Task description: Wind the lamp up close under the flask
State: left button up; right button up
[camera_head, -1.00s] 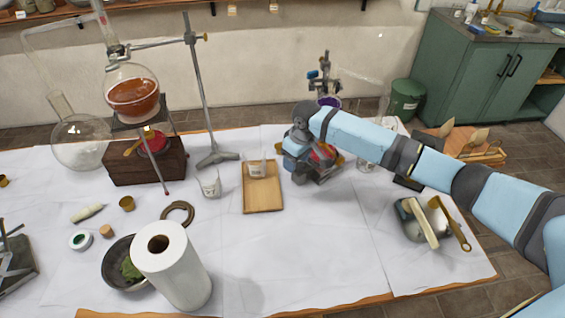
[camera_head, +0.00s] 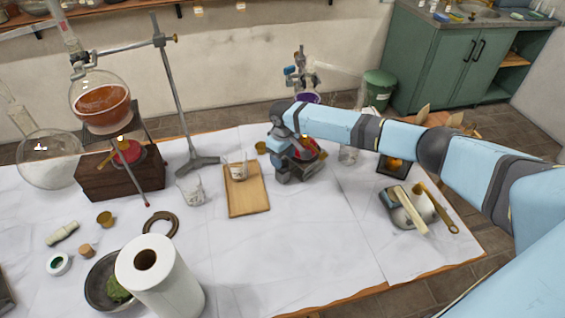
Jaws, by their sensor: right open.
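A round flask of orange-brown liquid (camera_head: 100,103) hangs on a stand at the left. Below it a red lamp-like thing (camera_head: 126,153) sits on a dark wooden box (camera_head: 118,182). A second flask with purple contents (camera_head: 307,97) is held on a stand at the back centre. In front of it, lower, is another red thing (camera_head: 303,147), partly hidden by my right gripper (camera_head: 290,174). My right gripper points down beside this red thing and is open; its fingertips are hard to make out, and I cannot tell whether they touch anything. My left gripper is not in view.
A wooden board (camera_head: 247,203) with a small beaker lies left of my right gripper. A paper roll (camera_head: 160,280) and a bowl (camera_head: 103,285) stand at the front left. The front middle of the table is clear.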

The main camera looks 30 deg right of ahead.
jog(key=shift+f, duration=1.4)
